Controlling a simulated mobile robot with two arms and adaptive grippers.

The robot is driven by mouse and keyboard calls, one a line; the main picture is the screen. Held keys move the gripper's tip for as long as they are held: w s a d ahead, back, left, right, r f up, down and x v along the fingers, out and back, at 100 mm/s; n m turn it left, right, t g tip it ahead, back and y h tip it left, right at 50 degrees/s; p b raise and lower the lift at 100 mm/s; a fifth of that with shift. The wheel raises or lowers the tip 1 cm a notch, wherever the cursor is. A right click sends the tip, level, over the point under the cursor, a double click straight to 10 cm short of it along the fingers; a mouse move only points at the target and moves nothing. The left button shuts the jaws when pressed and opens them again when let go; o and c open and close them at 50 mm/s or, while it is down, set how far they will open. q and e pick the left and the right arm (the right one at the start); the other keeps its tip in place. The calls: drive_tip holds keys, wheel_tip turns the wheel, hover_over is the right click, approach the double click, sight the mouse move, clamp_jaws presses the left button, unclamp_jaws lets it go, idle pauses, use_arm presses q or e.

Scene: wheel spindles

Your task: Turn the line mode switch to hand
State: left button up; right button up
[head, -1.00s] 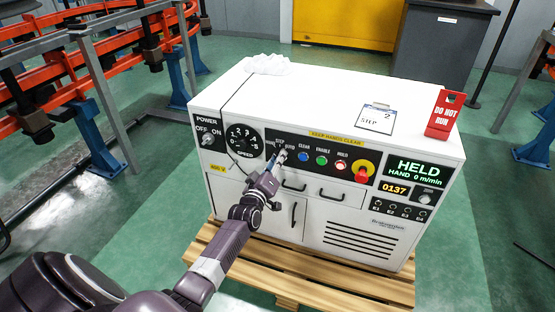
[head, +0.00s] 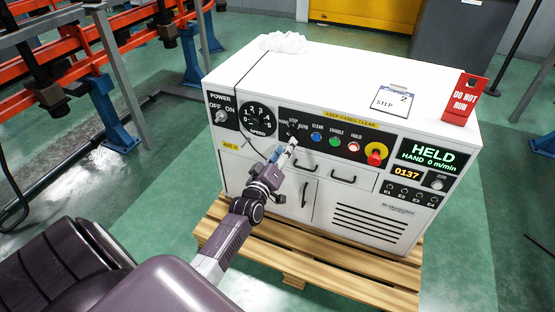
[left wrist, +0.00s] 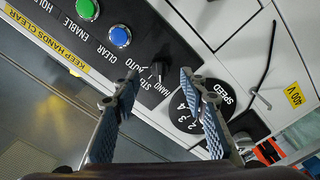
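The line mode switch (head: 293,136) is a small dark knob on the cabinet's black panel, with HAND, STEP and AUTO labels around it. It also shows in the left wrist view (left wrist: 158,70), where its pointer seems to face the HAND label, though this is small. The cabinet display (head: 432,157) reads HELD, HAND, 0 m/min. My left gripper (head: 286,151) is just in front of and below the switch. In the left wrist view its fingers (left wrist: 158,78) are spread apart, empty, on either side of the knob in the picture. My right gripper is not in view.
Drawer handles (head: 342,179) stick out below. A red DO NOT RUN sign (head: 466,96) stands on top.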

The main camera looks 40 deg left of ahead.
use_arm(q)
drive_tip(key=v, duration=0.6)
drive_tip(key=shift+s, duration=0.15)
drive_tip(key=shift+d, duration=0.1)
